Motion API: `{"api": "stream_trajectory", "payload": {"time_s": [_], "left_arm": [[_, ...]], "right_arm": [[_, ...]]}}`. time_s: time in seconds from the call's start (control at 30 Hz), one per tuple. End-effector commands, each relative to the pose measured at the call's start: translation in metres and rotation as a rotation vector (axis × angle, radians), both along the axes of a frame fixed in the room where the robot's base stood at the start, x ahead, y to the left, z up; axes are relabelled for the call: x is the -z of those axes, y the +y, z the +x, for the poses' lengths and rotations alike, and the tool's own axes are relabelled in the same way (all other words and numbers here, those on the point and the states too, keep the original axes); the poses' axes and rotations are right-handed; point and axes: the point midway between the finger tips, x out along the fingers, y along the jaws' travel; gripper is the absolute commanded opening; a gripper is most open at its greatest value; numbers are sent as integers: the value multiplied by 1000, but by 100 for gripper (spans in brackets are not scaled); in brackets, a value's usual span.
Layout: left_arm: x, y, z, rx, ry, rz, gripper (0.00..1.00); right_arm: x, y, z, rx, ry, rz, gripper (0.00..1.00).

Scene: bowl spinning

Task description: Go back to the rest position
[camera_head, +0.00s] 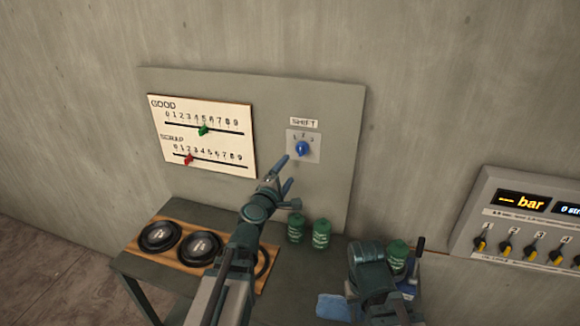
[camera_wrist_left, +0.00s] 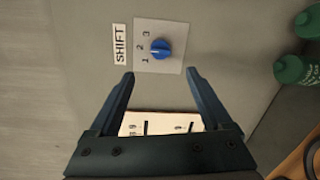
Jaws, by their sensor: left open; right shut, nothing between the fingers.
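My left gripper (camera_head: 284,169) is open and empty in front of the grey panel (camera_head: 330,105), just below left of the blue shift knob (camera_head: 302,149). In the left wrist view the gripper (camera_wrist_left: 158,80) has its two fingers spread below the knob (camera_wrist_left: 160,48), apart from it. The knob sits on a light plate marked 1, 2, 3; its exact setting is hard to read. My right arm is folded low at the bottom right, its gripper (camera_head: 374,258) shut and empty near the table edge; its fingertips are hard to make out.
A white board (camera_head: 220,145) carries a green slider (camera_head: 204,130) and a red slider (camera_head: 189,159). Black round pieces (camera_head: 160,236) lie on a wooden board. Green canisters (camera_head: 321,233) stand on the table. A blue cloth (camera_head: 340,307) lies near my right arm. A bar display box (camera_head: 488,205) is at right.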

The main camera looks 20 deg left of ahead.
Motion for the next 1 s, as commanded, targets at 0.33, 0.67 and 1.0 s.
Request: {"api": "stream_trajectory", "payload": {"time_s": [0.33, 0.67, 1.0], "left_arm": [[89, -92, -45, 528, 243, 637, 83], [195, -64, -158, 1098, 728, 1244, 83], [248, -86, -223, 1399, 919, 1479, 83]], "right_arm": [[0, 0, 0, 0, 0, 0, 0], [0, 0, 0, 0, 0, 0, 0], [42, 0, 0, -3, 0, -1, 0]]}}
